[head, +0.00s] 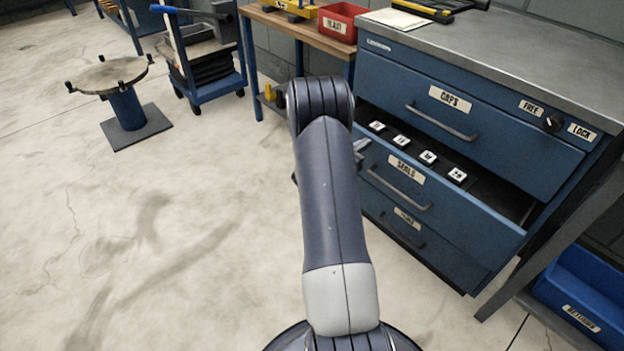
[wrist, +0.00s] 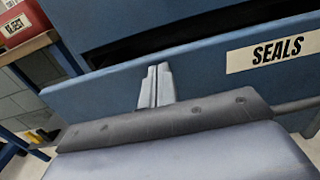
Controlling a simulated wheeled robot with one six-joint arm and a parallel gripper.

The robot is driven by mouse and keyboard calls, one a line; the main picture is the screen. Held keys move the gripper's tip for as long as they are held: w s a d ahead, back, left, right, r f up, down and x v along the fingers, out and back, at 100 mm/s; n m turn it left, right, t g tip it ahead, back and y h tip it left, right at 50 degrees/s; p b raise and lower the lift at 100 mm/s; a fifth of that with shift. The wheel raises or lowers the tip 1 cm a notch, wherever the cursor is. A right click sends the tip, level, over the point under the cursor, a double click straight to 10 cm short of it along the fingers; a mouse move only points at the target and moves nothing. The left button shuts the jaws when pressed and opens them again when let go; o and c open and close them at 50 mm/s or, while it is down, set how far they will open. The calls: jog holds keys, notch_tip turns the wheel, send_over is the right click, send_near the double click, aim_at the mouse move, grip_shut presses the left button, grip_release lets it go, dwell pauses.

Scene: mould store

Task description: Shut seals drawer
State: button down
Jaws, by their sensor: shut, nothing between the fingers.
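The seals drawer (head: 465,222) is the middle drawer of a blue cabinet and stands open. Several small blocks with white labelled tops sit inside it. Its handle (head: 396,190) is a grey bar below the SEALS label. My gripper (head: 361,150) is at the left end of the drawer front, partly hidden behind my arm. In the wrist view, my gripper's fingers (wrist: 155,85) are together and empty, in front of the drawer face (wrist: 205,75), left of the SEALS label (wrist: 275,54). I cannot tell whether the fingertips touch the face.
The caps drawer (head: 470,110) above is shut. A knob (head: 552,123) sits between FREE and LOCK labels; its setting is unclear. A blue bin (head: 585,290) stands right. A trolley (head: 205,70) and round stand (head: 125,105) are at left. The floor left of my arm is clear.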

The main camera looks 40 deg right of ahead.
jog(key=d+b, duration=0.1)
jog(key=d, duration=0.7)
jog(key=w+d+b, duration=0.1)
jog(key=d, duration=0.3)
jog(key=shift+d+b, duration=0.2)
jog(key=shift+b, duration=0.15)
jog(key=shift+d, duration=0.45)
jog(key=shift+r, duration=0.15)
jog(key=shift+d+r, duration=0.1)
jog(key=shift+w+a, duration=0.1)
jog(key=shift+a, duration=0.2)
jog(key=s+a+p, duration=0.1)
jog(key=a, duration=1.2)
jog(key=shift+s+a+f, duration=0.15)
jog(key=shift+a+f, duration=0.1)
jog(key=shift+a, duration=0.15)
jog(key=d, duration=0.4)
jog(key=d+b, duration=0.1)
jog(key=d, duration=0.4)
jog(key=w+d, duration=0.1)
jog(key=d, duration=0.4)
jog(key=shift+w, duration=0.1)
